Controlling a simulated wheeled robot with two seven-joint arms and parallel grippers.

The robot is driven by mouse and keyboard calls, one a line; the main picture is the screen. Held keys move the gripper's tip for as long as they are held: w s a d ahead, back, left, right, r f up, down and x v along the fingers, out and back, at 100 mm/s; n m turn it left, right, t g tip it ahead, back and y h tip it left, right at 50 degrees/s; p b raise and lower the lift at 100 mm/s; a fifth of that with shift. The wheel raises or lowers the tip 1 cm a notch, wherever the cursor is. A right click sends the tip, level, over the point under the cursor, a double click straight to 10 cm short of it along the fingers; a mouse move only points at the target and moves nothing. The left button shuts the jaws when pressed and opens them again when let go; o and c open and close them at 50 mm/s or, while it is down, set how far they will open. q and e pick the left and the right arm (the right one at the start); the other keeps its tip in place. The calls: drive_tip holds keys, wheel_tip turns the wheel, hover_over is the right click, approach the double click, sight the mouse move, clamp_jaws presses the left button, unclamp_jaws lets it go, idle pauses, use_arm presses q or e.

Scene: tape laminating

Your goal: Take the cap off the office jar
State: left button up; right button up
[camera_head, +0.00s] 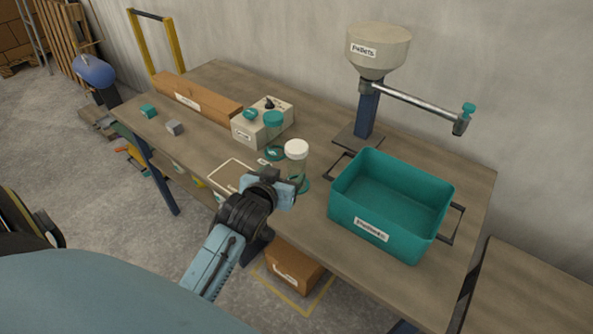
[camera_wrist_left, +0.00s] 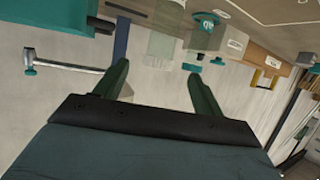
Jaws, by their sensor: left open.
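A clear jar with a white cap (camera_head: 297,149) stands upright near the front edge of the table, by a teal ring. I see no label that tells which is the office jar. My left gripper (camera_head: 283,187) is in front of the white-capped jar, low beside it, and partly hides its base. In the left wrist view, its two fingers are spread with nothing between them; a pale translucent jar (camera_wrist_left: 164,38) shows beyond the fingertips. My right gripper is not in view.
A teal bin (camera_head: 345,208) stands right of the jars. A pellet hopper (camera_head: 378,50) on a post has a side arm reaching over behind the bin. A control box (camera_head: 248,130), a long beam (camera_head: 190,92) and two small blocks lie to the left.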

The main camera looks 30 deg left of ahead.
sight(294, 160)
use_arm(q)
drive_tip(key=b+x, duration=0.1)
drive_tip(key=x, duration=0.5)
drive_tip(key=shift+w+f, duration=0.1)
drive_tip(key=shift+w, duration=0.1)
drive_tip(key=shift+w+a+f, duration=0.15)
drive_tip(key=shift+w+f, duration=0.05)
drive_tip(key=shift+w, duration=0.25)
drive_tip(key=b+x, duration=0.1)
drive_tip(key=x, duration=0.3)
drive_tip(key=shift+w+a, duration=0.15)
drive_tip(key=shift+a, duration=0.05)
drive_tip(key=shift+w+f+b, duration=0.1)
drive_tip(key=shift+w+b, duration=0.2)
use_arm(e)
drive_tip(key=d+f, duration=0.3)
use_arm(q)
drive_tip(key=c, duration=1.1)
wheel_tip(294, 160, up, 10)
drive_tip(key=p, duration=0.2)
drive_tip(key=shift+a+p, duration=0.1)
drive_tip(key=shift+p, duration=0.25)
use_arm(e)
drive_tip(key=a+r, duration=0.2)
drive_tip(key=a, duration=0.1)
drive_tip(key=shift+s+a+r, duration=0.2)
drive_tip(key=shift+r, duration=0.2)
